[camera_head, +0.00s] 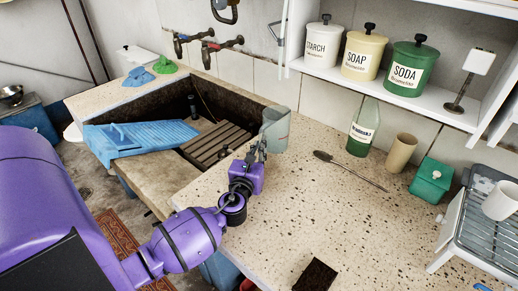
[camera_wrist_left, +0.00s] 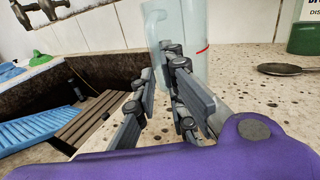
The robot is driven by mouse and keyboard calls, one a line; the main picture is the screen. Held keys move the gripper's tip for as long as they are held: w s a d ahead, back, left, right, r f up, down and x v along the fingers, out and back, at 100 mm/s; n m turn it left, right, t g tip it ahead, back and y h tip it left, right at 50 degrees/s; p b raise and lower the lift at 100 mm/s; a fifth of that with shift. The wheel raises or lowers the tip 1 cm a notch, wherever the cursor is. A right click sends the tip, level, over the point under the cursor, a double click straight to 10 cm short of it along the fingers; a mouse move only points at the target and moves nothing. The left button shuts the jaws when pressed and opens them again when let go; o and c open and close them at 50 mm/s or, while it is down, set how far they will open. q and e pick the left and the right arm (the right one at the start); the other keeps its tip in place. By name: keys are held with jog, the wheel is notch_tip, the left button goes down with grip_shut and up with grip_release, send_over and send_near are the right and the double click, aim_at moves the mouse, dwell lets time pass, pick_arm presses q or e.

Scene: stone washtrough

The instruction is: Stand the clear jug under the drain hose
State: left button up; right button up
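The clear jug (camera_head: 275,130) stands on the speckled stone counter beside the trough's right edge. It also shows upright in the left wrist view (camera_wrist_left: 186,30), with its handle on the left and a small red mark on its right side. My left gripper (camera_head: 260,150) is at the jug's near side. In the left wrist view its fingers (camera_wrist_left: 162,80) are parted, with the lower jug and handle behind or between them; contact is unclear. I cannot make out the drain hose for certain. My right gripper is out of view.
The stone trough (camera_head: 160,105) holds a wooden slatted rack (camera_head: 215,143) and a blue washboard (camera_head: 128,140). Right of the jug are a green bottle (camera_head: 361,133), a tan cup (camera_head: 400,152), a spoon (camera_head: 350,170) and a green box (camera_head: 431,180). The front counter is mostly clear.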

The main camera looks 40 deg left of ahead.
pick_arm(q)
jog(key=o, duration=0.4)
jog(key=shift+c, duration=0.2)
jog(key=shift+s+r, duration=0.1)
jog(key=shift+r, duration=0.2)
jog(key=v, duration=1.2)
jog(key=shift+f, duration=0.1)
jog(key=shift+a, duration=0.1)
